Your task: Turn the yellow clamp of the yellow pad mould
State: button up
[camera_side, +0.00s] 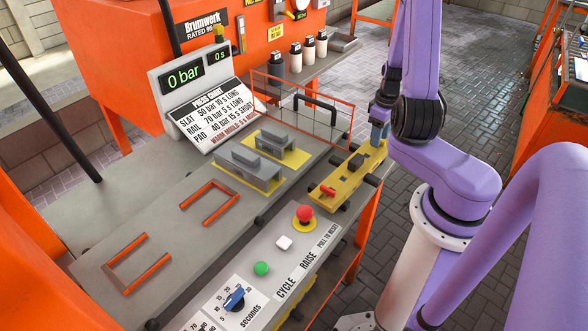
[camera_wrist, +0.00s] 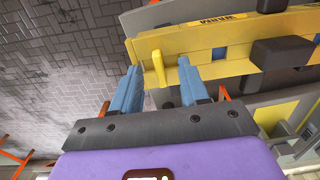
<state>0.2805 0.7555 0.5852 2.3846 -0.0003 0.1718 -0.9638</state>
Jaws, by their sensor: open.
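The yellow pad mould (camera_side: 349,181) lies lengthwise near the right edge of the grey bench, with dark blocks along it and a red piece near its front end. In the wrist view the mould (camera_wrist: 205,42) spans the upper right. A yellow clamp lever (camera_wrist: 158,68) sticks out from its end. My gripper (camera_wrist: 159,65) is open, with one blue finger on each side of the lever; I cannot tell whether either finger touches it. In the side view my gripper (camera_side: 379,133) is at the mould's far end, and the clamp is hidden behind it.
Grey blocks on yellow plates (camera_side: 250,170) sit mid-bench, beside an orange wire guard (camera_side: 305,105). Orange brackets (camera_side: 208,203) lie to the left. The front panel holds a red button (camera_side: 304,215), a green button (camera_side: 261,268) and a blue dial (camera_side: 234,299). The display (camera_side: 184,75) reads 0 bar.

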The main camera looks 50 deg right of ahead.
jog(key=shift+r, duration=3.45)
